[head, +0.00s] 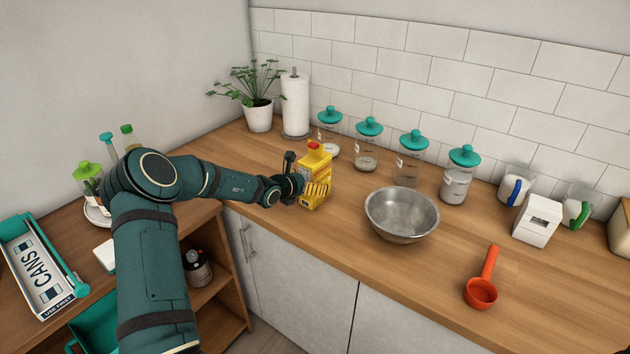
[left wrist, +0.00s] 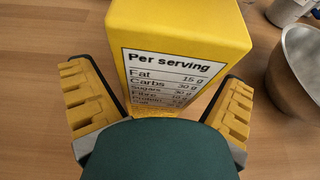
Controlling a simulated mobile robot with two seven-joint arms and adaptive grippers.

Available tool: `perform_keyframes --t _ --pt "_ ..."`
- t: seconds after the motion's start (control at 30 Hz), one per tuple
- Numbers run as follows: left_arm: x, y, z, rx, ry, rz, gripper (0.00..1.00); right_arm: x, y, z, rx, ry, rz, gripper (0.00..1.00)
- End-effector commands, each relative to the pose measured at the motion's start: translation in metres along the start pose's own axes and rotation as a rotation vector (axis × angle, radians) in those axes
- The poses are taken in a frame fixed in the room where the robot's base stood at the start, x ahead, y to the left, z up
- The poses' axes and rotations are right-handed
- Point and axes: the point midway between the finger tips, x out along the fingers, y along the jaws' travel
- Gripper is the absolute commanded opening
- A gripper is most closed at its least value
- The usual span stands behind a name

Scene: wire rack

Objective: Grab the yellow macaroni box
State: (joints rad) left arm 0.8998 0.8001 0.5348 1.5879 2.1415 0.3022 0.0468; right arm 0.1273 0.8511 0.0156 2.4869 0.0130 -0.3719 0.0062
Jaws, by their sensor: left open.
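The yellow macaroni box (head: 318,168) stands upright on the wooden counter, left of the metal bowl. Something red is at its top. In the left wrist view the box (left wrist: 180,35) fills the upper middle, with a white "Per serving" label facing me. My left gripper (head: 303,177) is at the box's near left side. In the wrist view its yellow-padded fingers (left wrist: 158,85) are spread wide, one on each side of the box's near part, with counter showing beside the box. Whether either finger touches it is hard to tell. My right gripper is not in view.
The metal bowl (head: 402,214) stands close right of the box. Several teal-lidded jars (head: 369,145) line the wall behind, with a paper towel roll (head: 295,105) and potted plant (head: 258,115). A red scoop (head: 482,290) lies farther right. The counter's front edge is near.

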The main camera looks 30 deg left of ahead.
Motion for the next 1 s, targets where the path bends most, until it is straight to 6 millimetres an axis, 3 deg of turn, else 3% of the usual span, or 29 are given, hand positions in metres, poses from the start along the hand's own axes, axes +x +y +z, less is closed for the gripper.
perform_keyframes --t 0.33,0.5,0.57,1.0 --pt "0.0079 0.0004 -0.0002 0.000 0.001 0.001 0.99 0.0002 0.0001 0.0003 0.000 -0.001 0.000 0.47" --pt "0.0078 0.0004 -0.0002 0.000 0.001 0.001 0.39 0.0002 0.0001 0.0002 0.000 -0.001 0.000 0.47" --pt "0.0078 0.0004 -0.0003 0.000 0.001 0.001 0.20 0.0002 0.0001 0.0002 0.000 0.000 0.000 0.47" --pt "0.0042 0.0007 0.0091 0.003 -0.002 0.002 0.20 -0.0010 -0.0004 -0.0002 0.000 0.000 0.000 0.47"
